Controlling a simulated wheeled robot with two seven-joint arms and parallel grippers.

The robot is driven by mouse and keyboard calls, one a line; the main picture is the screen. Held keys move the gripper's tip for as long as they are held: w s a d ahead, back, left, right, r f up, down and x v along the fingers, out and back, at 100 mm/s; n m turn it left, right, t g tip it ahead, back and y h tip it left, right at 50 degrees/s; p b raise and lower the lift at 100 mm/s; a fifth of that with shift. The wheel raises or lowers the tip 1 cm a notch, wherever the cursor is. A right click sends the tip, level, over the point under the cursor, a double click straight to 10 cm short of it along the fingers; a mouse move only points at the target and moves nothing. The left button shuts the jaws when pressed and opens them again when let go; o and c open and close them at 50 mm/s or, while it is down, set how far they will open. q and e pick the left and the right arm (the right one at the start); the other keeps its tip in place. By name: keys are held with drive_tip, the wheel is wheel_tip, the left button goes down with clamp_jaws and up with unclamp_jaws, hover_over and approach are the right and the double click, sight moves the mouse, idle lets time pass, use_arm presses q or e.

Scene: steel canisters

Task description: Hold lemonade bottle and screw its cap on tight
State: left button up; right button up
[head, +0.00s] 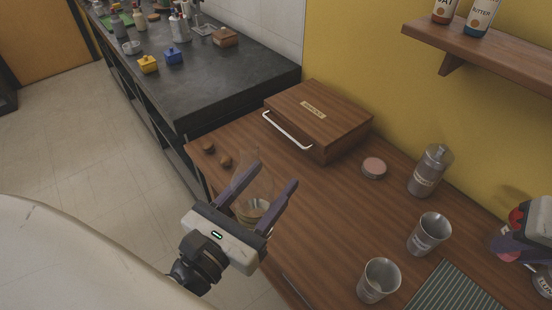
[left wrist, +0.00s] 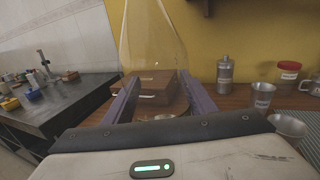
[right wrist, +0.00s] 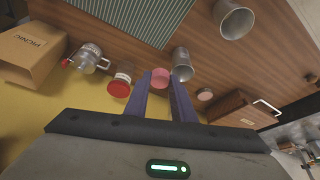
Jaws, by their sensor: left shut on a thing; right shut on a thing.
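The lemonade bottle is clear, with a little yellowish liquid low in it (head: 253,207). My left gripper (head: 272,176) is shut around it, one finger on each side, near the table's left front edge. In the left wrist view the clear bottle (left wrist: 152,35) rises between the fingers, its outline faint. My right gripper (right wrist: 160,78) is shut on a round pink cap (right wrist: 160,77) between its fingertips. In the head view the right gripper (head: 510,238) is at the right edge, well apart from the bottle; its cap is not clear there.
A wooden box (head: 320,112) with a white handle stands behind the bottle. A pinkish disc (head: 374,167), steel canister (head: 426,180) and two steel cups (head: 430,234) (head: 378,281) stand to the right. A red-lidded jar (right wrist: 119,87) is near the wall. A striped mat (head: 455,288) lies at front right.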

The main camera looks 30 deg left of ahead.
use_arm(q)
drive_tip(key=w+d+m+g+h, duration=0.3)
drive_tip(key=d+m+h, duration=0.4)
drive_tip(key=d+h, duration=0.3)
drive_tip(key=d+r+g, duration=0.1)
drive_tip(key=d, duration=0.3)
drive_tip(key=shift+w, duration=0.3)
use_arm(e)
drive_tip(key=w+a+r+n+y, duration=0.2)
drive_tip(key=a+r+n, duration=0.2)
drive_tip(key=a+r, duration=0.9)
drive_tip(key=s+a+r+n, duration=0.2)
drive_tip(key=s+a+r, duration=0.2)
drive_tip(key=a, duration=0.3)
drive_tip(key=s+a+r+n+g+y, duration=0.1)
drive_tip(key=s+a+r+n, duration=0.1)
drive_tip(key=a, duration=0.5)
drive_tip(key=shift+s+a+r+n, duration=0.3)
drive_tip(key=shift+s+r, duration=0.55)
drive_tip(key=shift+r, duration=0.05)
drive_tip(key=shift+f, duration=0.1)
drive_tip(key=shift+f, duration=1.95)
